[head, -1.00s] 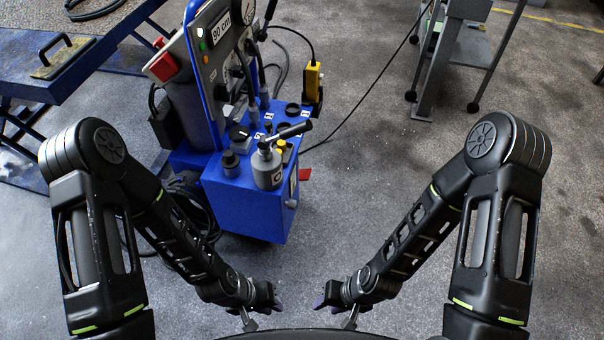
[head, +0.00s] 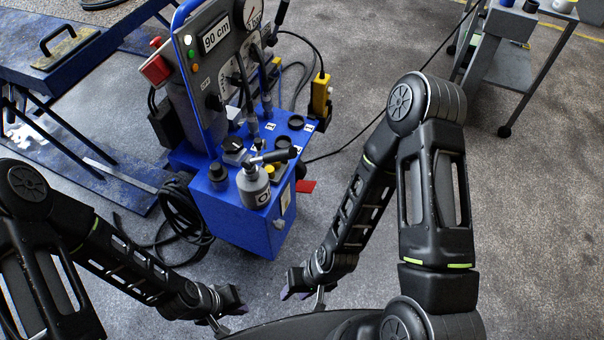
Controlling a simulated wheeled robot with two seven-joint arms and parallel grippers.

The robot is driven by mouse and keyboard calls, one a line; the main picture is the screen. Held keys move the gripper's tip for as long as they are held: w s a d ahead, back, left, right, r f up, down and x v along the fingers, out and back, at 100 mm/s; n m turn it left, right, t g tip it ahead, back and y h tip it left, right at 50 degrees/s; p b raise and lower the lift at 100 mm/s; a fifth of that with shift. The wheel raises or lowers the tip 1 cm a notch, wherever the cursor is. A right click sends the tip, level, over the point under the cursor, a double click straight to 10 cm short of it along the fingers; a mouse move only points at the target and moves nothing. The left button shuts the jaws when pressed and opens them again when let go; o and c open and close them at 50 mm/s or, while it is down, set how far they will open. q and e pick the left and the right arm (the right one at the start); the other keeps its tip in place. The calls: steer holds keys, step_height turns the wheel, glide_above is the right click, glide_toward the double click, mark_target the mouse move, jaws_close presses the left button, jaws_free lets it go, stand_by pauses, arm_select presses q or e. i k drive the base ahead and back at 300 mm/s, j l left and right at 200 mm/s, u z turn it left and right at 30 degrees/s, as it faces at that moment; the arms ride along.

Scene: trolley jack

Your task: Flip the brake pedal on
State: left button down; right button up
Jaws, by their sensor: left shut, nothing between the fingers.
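The blue trolley jack (head: 240,221) stands ahead of me, left of centre. A small red pedal (head: 306,186) sticks out low on its right side, probably the brake pedal; part of it is hidden behind the blue body. My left gripper (head: 240,303) is shut and empty, low in front of the jack and apart from it. My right gripper (head: 288,293) is near the bottom centre, below and nearer to me than the pedal, touching nothing I can see. Its fingers are too small and dark to tell whether they are open.
Black cables (head: 190,225) lie on the floor left of the jack. A blue lift table (head: 70,70) stands at the left, a grey trolley (head: 515,50) at the upper right. Floor right of the jack is open.

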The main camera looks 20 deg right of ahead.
mark_target(302, 186)
steer(key=i+l+u, duration=0.1)
steer(key=l, duration=0.5)
steer(key=i+l+u, duration=0.1)
steer(key=l, duration=0.5)
steer(key=i+l, duration=0.2)
steer(key=l, duration=0.45)
steer(key=i+l+u, duration=0.15)
steer(key=l, duration=0.45)
steer(key=i+l+u, duration=0.1)
steer(key=l, duration=0.5)
steer(key=i+l, duration=0.1)
steer(key=l, duration=1.25)
steer(key=i, duration=0.05)
